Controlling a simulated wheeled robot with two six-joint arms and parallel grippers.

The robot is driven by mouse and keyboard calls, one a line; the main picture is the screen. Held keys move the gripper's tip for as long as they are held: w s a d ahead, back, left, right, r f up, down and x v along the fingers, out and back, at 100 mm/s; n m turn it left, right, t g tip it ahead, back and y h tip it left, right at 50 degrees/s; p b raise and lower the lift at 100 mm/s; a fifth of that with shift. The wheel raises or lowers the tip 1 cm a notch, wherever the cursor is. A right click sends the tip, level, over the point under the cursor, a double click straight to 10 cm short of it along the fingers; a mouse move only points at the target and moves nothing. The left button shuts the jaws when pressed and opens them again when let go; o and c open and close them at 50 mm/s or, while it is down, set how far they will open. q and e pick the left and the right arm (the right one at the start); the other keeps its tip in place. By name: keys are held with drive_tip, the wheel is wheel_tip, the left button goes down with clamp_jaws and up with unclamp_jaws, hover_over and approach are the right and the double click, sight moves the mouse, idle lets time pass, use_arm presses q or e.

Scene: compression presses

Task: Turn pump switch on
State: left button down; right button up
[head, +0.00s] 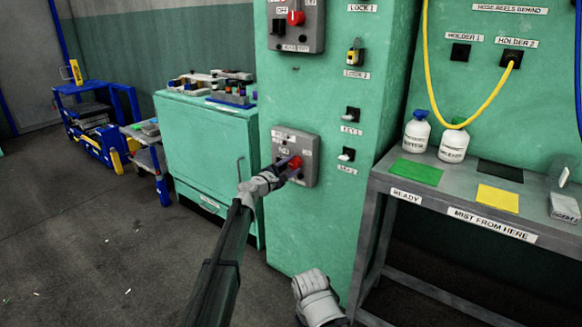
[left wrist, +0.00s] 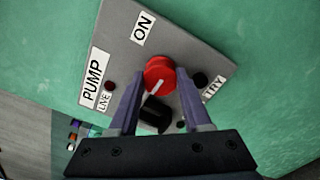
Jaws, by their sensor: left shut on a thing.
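The pump switch is a grey box (head: 309,145) low on the green column, with a red round knob (head: 296,162) on its face. In the left wrist view the box (left wrist: 120,52) carries PUMP, ON, LIVE and TRY labels. The red knob (left wrist: 160,70) there has a short white line on its face. My left gripper (head: 287,170) is at the box. In the left wrist view its two fingers (left wrist: 160,82) stand on either side of the red knob, shut on it. Only a grey part of my right arm shows at the bottom; its fingers do not show.
Above, the column holds another switch box (head: 298,25) and a yellow padlock (head: 355,54). Two key fittings (head: 350,115) sit right of the pump box. A grey bench (head: 445,190) with white bottles (head: 416,133) stands right. A green cabinet (head: 205,140) stands left; floor left is open.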

use_arm(q)
drive_tip(key=m, duration=0.4)
drive_tip(key=shift+m, duration=0.4)
drive_tip(key=m, duration=0.4)
drive_tip(key=shift+f, duration=0.1)
drive_tip(key=m, duration=0.4)
drive_tip(key=shift+m, duration=2.3)
drive_tip(key=shift+c, duration=1.7)
unclamp_jaws()
